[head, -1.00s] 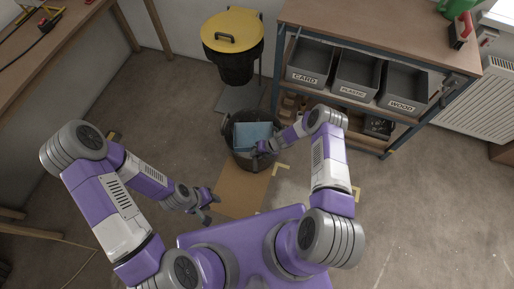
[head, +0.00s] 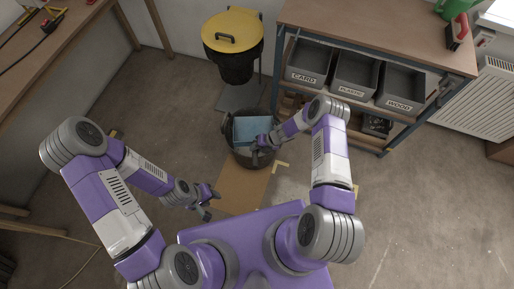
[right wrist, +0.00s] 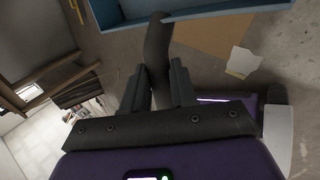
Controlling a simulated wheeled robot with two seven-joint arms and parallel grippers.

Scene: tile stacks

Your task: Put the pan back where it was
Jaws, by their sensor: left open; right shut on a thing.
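The blue pan (head: 250,127) shows at the opening of the dark round bucket (head: 229,137) in the head view. I cannot tell whether it rests in the bucket or is held above it. My right gripper (head: 262,151) is at the bucket's near right side. In the right wrist view, my right gripper (right wrist: 158,82) is shut on the pan's dark handle (right wrist: 158,45), and the blue pan edge (right wrist: 205,11) runs along the top. My left gripper (head: 209,201) is open and empty, low over the floor, nearer to me and left of the bucket.
A brown sheet (head: 240,190) lies on the floor before the bucket. A yellow-lidded bin (head: 232,38) stands behind. A workbench (head: 380,32) with grey bins marked CARD, PLASTIC and WOOD stands at right. Floor right of my right arm is clear.

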